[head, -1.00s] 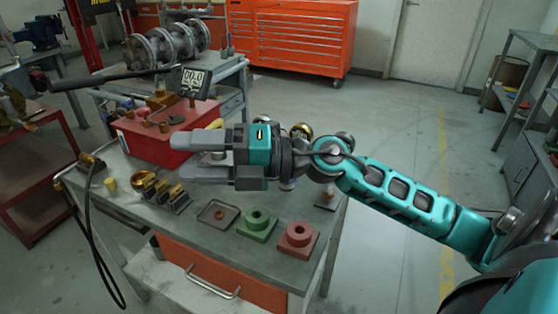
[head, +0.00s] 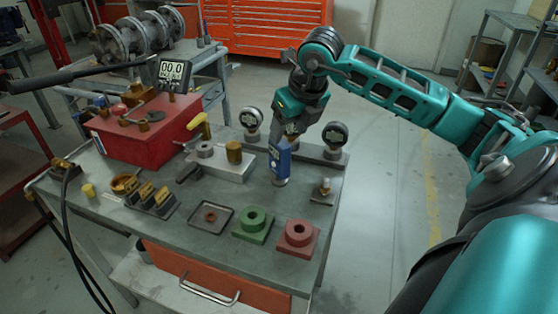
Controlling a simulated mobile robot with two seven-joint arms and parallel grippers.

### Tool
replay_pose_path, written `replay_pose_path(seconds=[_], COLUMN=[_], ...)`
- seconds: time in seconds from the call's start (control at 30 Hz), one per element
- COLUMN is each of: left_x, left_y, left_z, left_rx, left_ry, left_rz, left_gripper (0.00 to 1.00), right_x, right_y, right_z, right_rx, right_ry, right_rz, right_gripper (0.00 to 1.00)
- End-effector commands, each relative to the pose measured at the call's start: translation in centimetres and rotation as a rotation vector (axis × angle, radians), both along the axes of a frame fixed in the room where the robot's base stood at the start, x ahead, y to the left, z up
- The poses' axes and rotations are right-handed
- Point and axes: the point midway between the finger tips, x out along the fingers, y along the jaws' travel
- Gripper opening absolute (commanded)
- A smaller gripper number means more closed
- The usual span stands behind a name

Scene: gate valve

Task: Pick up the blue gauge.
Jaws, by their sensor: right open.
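The blue gauge (head: 280,162) stands upright on the grey bench top (head: 222,196), right of the middle. It has a blue body with a pale lower end. My right gripper (head: 285,133) points down at its top, with the jaws open. The fingertips are at or just behind the gauge's upper end; I cannot tell whether they touch it. The gripper hides part of the gauge's top. My left gripper is not in view.
Round dial gauges stand at left (head: 251,118) and right (head: 335,135) of the gripper. A metal block (head: 222,163) with brass parts sits close at left. Green (head: 254,224) and red (head: 299,236) fixtures and a small tray (head: 211,217) line the front. A red box (head: 150,135) stands at the back left.

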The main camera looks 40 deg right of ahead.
Motion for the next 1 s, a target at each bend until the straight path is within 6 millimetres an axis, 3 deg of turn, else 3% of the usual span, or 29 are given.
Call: replay_pose_path(seconds=[0.6, 0.9, 1.0], left_x=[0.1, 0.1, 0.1], left_y=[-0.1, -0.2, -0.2], left_z=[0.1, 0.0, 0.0], left_rx=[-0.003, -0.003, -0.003], left_ry=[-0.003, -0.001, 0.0], left_rz=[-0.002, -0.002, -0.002], left_gripper=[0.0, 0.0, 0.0], right_x=[3.3, 3.5, 3.4], right_y=[-0.1, -0.2, -0.2], right_z=[-6.5, -6.9, -6.9], right_rx=[0.004, 0.002, 0.003], right_ry=[0.0, -0.001, -0.001], right_rz=[0.002, 0.002, 0.002], right_gripper=[0.62, 0.62, 0.52])
